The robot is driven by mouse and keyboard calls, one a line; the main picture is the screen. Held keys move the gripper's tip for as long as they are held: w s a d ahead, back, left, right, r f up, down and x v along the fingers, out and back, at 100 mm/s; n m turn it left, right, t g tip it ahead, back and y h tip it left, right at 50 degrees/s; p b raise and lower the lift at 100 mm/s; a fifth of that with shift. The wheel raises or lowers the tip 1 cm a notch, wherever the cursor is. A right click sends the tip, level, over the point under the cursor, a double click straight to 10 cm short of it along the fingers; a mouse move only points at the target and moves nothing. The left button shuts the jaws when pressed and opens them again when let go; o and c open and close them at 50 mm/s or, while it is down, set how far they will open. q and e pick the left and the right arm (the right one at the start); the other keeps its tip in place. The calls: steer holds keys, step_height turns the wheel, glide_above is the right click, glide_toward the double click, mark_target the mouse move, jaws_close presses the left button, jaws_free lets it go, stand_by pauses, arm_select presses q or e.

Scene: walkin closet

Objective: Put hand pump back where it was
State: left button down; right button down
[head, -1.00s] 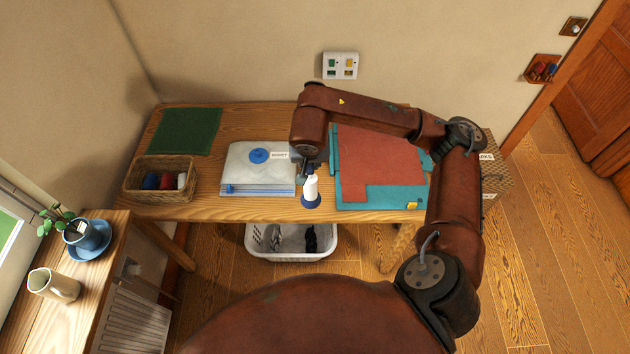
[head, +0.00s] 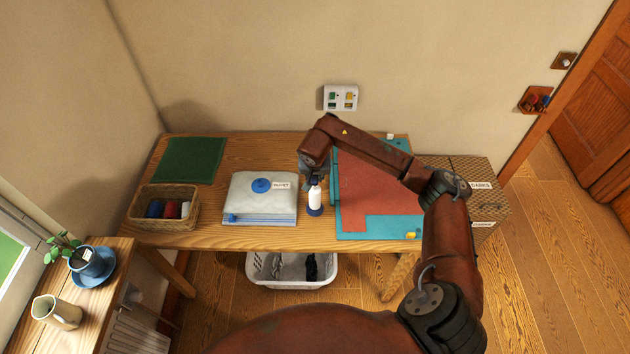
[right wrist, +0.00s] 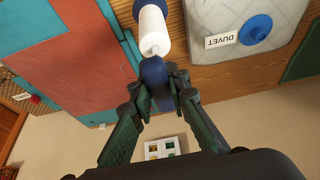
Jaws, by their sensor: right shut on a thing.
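The hand pump (head: 314,199) is a white cylinder with a blue foot, upright over the wooden table, between the duvet bag and the teal cutting mat. My right gripper (head: 316,177) is above it. In the right wrist view, its fingers (right wrist: 163,91) are shut on the pump's blue top end, with the white barrel (right wrist: 152,30) beyond. I cannot tell whether the foot touches the table. The white duvet bag (head: 246,203), with a blue round valve and a DUVET label, lies just left of the pump. My left gripper is not in view.
The teal mat (head: 376,228) with red cloth (head: 368,195) lies right of the pump. A basket of thread spools (head: 138,221) and a green mat (head: 188,160) are at left. Labelled boxes (head: 460,165) stand at right. A white laundry basket (head: 291,283) is below. Bare wood shows around the pump.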

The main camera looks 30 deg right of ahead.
mark_target(315, 200)
steer(key=shift+w+d+f, duration=0.25)
steer(key=shift+w+f, duration=0.1)
steer(key=shift+f, duration=0.1)
steer(key=f+p, duration=0.1)
steer(key=f, duration=0.2)
steer(key=shift+w+d+f, duration=0.1)
steer(key=shift+w+f, duration=0.1)
steer(key=shift+f, duration=0.15)
steer(key=c, duration=1.8)
jaws_free()
steer(key=shift+s, duration=0.1)
steer(key=shift+c, duration=0.2)
